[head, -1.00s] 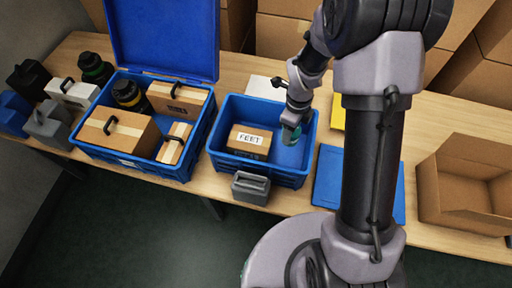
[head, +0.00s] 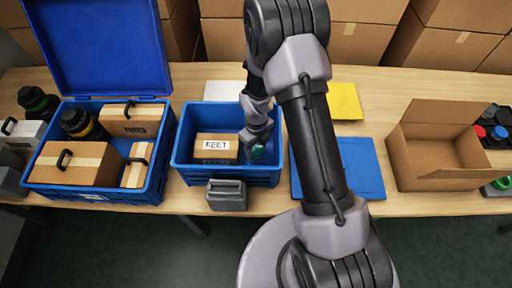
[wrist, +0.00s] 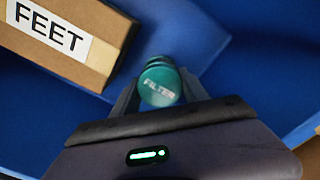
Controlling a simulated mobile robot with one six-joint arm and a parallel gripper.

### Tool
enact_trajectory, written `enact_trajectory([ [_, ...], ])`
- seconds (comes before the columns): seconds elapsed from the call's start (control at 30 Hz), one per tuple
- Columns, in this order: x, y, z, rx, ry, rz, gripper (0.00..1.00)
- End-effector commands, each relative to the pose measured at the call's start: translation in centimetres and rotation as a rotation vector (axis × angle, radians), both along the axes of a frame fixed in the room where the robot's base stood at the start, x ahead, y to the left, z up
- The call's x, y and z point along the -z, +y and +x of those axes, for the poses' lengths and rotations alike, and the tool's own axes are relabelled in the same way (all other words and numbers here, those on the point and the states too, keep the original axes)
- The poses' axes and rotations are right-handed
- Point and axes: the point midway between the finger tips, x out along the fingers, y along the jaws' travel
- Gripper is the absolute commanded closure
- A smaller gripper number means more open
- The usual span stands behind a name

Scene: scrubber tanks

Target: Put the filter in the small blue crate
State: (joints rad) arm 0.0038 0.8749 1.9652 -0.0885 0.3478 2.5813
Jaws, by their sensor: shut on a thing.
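The filter is a teal cylinder with a round cap lettered FILTER (wrist: 158,80), close up in the wrist view. My gripper (wrist: 158,98) is shut on it, with a finger on either side. In the head view, the gripper (head: 258,138) reaches down into the right part of the small blue crate (head: 265,178), and a bit of the teal filter (head: 257,153) shows below it. A cardboard box marked FEET (head: 215,153) lies in the crate just left of the filter. I cannot tell whether the filter touches the crate floor.
A large open blue crate (head: 90,194) with boxes and a dark jar stands to the left. A grey canister (head: 227,196) stands against the small crate's front. A blue flat panel (head: 362,165) and an open cardboard box (head: 425,178) lie to the right.

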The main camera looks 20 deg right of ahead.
Motion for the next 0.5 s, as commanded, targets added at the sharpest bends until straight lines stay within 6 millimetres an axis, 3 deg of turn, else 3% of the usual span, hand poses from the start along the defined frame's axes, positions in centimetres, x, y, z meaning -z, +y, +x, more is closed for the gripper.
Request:
enact_trajectory([
  [0.1, 0.42, 0.0, -0.01, 0.0, 0.0, 0.0, 0.87],
  [0.13, 0.35, 0.0, -0.01, 0.0, 0.0, 0.0, 0.44],
  [0.23, 0.27, 0.0, -0.01, 0.0, 0.0, 0.0, 0.26],
  [0.5, 0.21, 0.0, -0.01, -0.001, 0.0, 0.0, 0.26],
])
